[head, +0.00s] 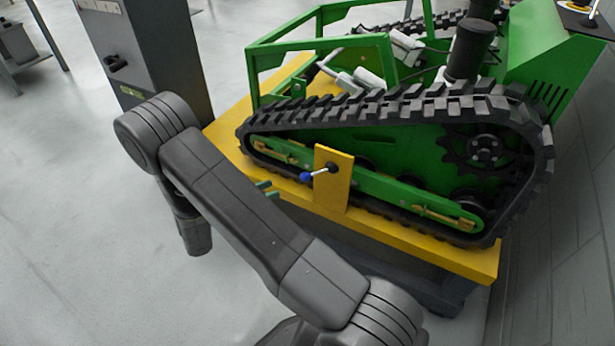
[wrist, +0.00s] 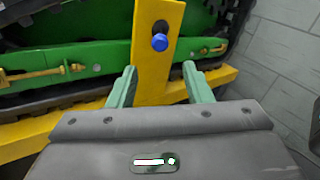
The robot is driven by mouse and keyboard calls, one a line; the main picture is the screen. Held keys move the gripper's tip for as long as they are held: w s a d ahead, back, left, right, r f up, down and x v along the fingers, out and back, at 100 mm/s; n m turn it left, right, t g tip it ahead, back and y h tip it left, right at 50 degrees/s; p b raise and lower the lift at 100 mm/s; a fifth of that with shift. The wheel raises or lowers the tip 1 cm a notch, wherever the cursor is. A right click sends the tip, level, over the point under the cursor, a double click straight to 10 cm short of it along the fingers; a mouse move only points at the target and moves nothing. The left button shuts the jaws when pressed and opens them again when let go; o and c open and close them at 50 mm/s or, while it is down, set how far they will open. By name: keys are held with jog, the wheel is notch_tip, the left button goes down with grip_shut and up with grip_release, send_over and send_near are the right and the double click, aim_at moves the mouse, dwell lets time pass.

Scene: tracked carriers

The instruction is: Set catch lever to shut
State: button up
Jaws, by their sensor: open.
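The catch lever (head: 320,172) is a short metal rod with a blue ball knob, pivoted on a black hub on an upright yellow plate (head: 334,190). In the head view the rod points left and slightly down from the hub. In the wrist view the blue knob (wrist: 159,42) shows in front of the yellow plate, just below the dark hub. My gripper (wrist: 157,75) is open, its two pale green fingers apart, with the knob beyond and between them. Nothing is between the fingertips. In the head view my arm hides most of the gripper; only green finger parts (head: 268,188) show.
The green tracked carrier (head: 400,140) with a black rubber track (head: 520,105) stands on a yellow platform (head: 470,262). A dark grey cabinet (head: 150,50) stands at the back left. The floor at the left is clear. A grey panelled surface lies at the right.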

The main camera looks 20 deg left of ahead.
aim_at(301, 178)
jog(key=b+x, duration=0.1)
jog(key=x, duration=1.2)
jog(key=shift+w+d, duration=0.2)
jog(key=shift+w, duration=0.1)
grip_shut()
